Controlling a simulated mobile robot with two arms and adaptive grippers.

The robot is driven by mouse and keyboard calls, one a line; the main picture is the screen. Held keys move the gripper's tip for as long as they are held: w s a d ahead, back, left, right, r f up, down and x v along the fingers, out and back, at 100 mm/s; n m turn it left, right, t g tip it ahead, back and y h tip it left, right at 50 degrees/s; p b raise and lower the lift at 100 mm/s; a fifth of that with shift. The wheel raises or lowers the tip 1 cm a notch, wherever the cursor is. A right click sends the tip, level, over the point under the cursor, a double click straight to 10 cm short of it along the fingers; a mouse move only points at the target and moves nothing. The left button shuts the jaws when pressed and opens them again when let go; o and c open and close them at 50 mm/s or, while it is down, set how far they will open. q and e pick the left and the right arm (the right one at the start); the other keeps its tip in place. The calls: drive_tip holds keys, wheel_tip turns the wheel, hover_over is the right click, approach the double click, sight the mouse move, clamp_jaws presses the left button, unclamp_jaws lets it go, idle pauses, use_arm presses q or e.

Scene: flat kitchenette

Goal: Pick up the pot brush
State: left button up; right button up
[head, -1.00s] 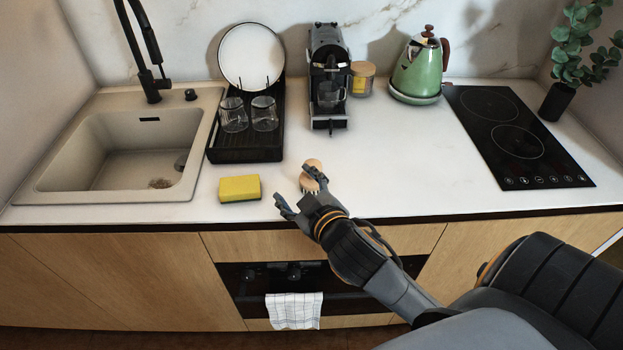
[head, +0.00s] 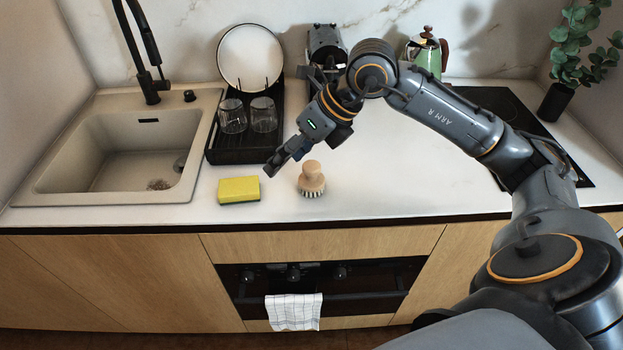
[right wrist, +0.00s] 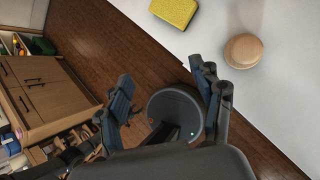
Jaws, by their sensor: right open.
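The pot brush (head: 312,179) stands upright on the white counter near its front edge, with a round wooden knob on top and pale bristles below. Its round wooden top also shows at the upper right of the right wrist view (right wrist: 243,51). My right gripper (head: 284,158) is above the counter, up and left of the brush in the head view, between it and the dish rack. In the right wrist view the gripper (right wrist: 164,84) has its fingers spread with nothing between them, and the brush lies outside them to the right. My left gripper is not in view.
A yellow sponge (head: 239,190) lies left of the brush. A black dish rack (head: 245,152) with two glasses and a plate stands behind. My right arm partly hides the coffee machine (head: 325,45), green kettle (head: 430,60) and hob (head: 500,98). The counter right of the brush is clear.

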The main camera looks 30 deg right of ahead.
sight(313, 164)
drive_tip(key=d+r+m+h, duration=0.1)
drive_tip(key=d+h, duration=0.3)
drive_tip(key=d, duration=0.6)
drive_tip(key=shift+h, duration=0.3)
drive_tip(key=p+x, duration=0.1)
drive_tip(key=x, duration=0.7)
drive_tip(key=shift+a+f+p, duration=0.1)
drive_tip(key=shift+a+p, duration=0.05)
drive_tip(key=shift+p, duration=0.15)
drive_tip(key=shift+m, duration=0.3)
drive_tip(key=p+x, duration=0.2)
drive_tip(key=x, duration=0.3)
drive_tip(key=shift+w+a, duration=0.15)
drive_tip(key=shift+f, duration=0.1)
drive_tip(key=c, duration=1.3)
